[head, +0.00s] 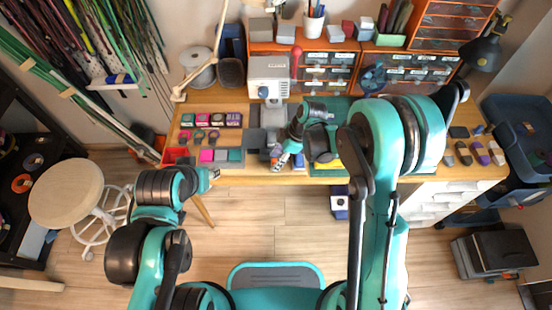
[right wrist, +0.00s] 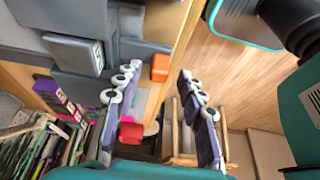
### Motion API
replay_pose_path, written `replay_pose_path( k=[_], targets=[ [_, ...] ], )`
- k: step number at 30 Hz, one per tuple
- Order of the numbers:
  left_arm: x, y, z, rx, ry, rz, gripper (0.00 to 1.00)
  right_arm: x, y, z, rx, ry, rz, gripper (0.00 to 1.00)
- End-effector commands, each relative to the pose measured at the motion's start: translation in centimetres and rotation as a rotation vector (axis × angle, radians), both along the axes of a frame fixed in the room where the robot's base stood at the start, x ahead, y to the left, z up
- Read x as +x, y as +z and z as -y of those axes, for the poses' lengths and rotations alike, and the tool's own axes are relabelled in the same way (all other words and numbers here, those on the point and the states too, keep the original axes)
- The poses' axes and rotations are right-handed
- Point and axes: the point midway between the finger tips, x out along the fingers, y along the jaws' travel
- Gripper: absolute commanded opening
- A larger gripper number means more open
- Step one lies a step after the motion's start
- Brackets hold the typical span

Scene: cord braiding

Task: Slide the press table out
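The press (head: 268,78) stands at the back middle of the wooden table, a pale grey machine with a dark grey base (head: 262,138) in front. Its grey body (right wrist: 85,25) fills the upper left of the right wrist view, with a labelled grey block (right wrist: 75,52) on it. I cannot tell which grey part is the press table. My right gripper (head: 280,160) is at the table's front edge, just in front of the base. In the right wrist view its fingers (right wrist: 158,105) are spread and empty. My left gripper (head: 213,173) is at the front edge further left; its fingers are too small to read.
An orange block (right wrist: 160,68) shows beyond my right fingers. Coloured blocks and spools (head: 207,137) lie left of the press. A green mat (head: 335,115) lies to its right, partly behind my right arm. A round stool (head: 66,192) stands at left; the floor in front is clear.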

Motion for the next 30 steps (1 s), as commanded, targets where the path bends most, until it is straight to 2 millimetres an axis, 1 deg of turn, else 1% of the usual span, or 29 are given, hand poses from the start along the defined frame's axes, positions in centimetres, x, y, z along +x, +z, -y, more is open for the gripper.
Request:
replay_pose_path(
  k=[5,13,18,23,30],
  targets=[
    [0.0,0.0,0.0,0.0,0.0,0.0,0.4,-0.1,2.4,1.0,0.0,-0.003,-0.001,0.4],
    [0.0,0.0,0.0,0.0,0.0,0.0,0.4,-0.1,7.5,3.1,0.0,-0.002,-0.001,0.4],
    [0.0,0.0,0.0,0.0,0.0,0.0,0.4,-0.1,9.6,4.0,0.0,-0.001,-0.001,0.4],
    [0.0,0.0,0.0,0.0,0.0,0.0,0.4,-0.1,10.5,4.4,0.0,0.0,-0.001,0.4],
    [0.0,0.0,0.0,0.0,0.0,0.0,0.4,-0.1,10.6,4.4,0.0,0.0,-0.001,0.4]
  ],
)
